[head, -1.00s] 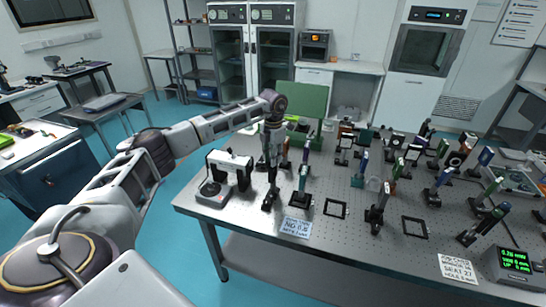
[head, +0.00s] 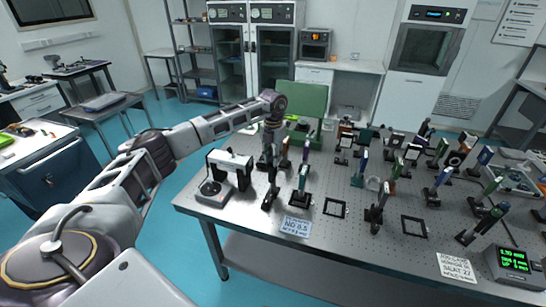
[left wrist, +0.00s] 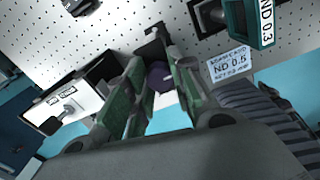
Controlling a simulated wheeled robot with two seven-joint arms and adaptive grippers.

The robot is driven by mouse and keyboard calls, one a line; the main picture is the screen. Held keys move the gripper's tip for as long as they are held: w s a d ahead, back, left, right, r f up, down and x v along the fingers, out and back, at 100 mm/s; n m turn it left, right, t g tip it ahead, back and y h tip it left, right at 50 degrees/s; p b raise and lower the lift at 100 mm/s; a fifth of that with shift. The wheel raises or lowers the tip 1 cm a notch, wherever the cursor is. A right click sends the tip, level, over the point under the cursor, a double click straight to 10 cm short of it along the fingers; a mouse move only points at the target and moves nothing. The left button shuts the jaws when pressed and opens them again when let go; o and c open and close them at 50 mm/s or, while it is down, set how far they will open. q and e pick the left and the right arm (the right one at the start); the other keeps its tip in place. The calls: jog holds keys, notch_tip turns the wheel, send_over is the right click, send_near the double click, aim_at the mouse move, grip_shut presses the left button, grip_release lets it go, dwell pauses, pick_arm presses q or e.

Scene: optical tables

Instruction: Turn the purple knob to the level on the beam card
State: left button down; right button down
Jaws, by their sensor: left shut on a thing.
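The purple knob (left wrist: 160,77) shows in the left wrist view between the fingers of my left gripper (left wrist: 154,66), which is shut on it. In the head view my left gripper (head: 272,160) points down at the table's left part; the knob is hidden there. A white card (head: 457,266) with small print, partly legible, lies at the front right of the table. Right of it, a meter (head: 514,262) shows green digits too blurred to read surely. My right gripper is not in view.
An ND 0.5 label card (head: 296,227) lies near the front edge of the perforated table (head: 330,238). A black-and-white arched device (head: 230,163) stands left of my gripper. Several post-mounted optics crowd the right. Flat black frames (head: 335,208) lie in front.

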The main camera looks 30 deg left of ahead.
pick_arm(q)
jog(key=shift+r, duration=0.15)
jog(key=c, duration=1.2)
grip_release()
jog(key=shift+r, duration=5.9)
